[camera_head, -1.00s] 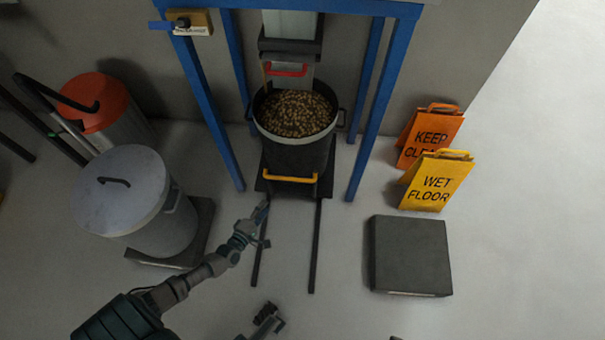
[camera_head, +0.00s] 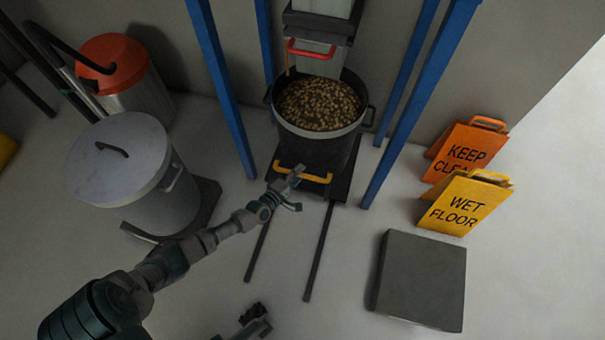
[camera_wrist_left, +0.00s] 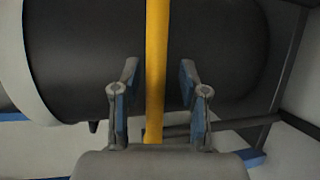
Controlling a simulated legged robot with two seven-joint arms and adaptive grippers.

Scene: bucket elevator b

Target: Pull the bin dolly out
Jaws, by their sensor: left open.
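A dark bin (camera_head: 318,148) full of brown pellets stands on a black dolly (camera_head: 341,185) between blue frame legs. A yellow handle bar (camera_head: 315,178) runs across the dolly's front. My left gripper (camera_head: 292,184) is open at the left part of this handle. In the left wrist view the yellow bar (camera_wrist_left: 155,70) passes between the two open fingers (camera_wrist_left: 155,105), with a gap on each side. The dark bin fills the background there. My right gripper (camera_head: 256,318) shows partly at the bottom edge; its finger state is unclear.
Two dark floor rails (camera_head: 318,252) run forward from the dolly. A lidded grey bin (camera_head: 150,195) stands left, and a red-lidded bin (camera_head: 145,85) behind it. A grey block (camera_head: 422,280) and yellow (camera_head: 465,205) and orange (camera_head: 465,150) signs stand right.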

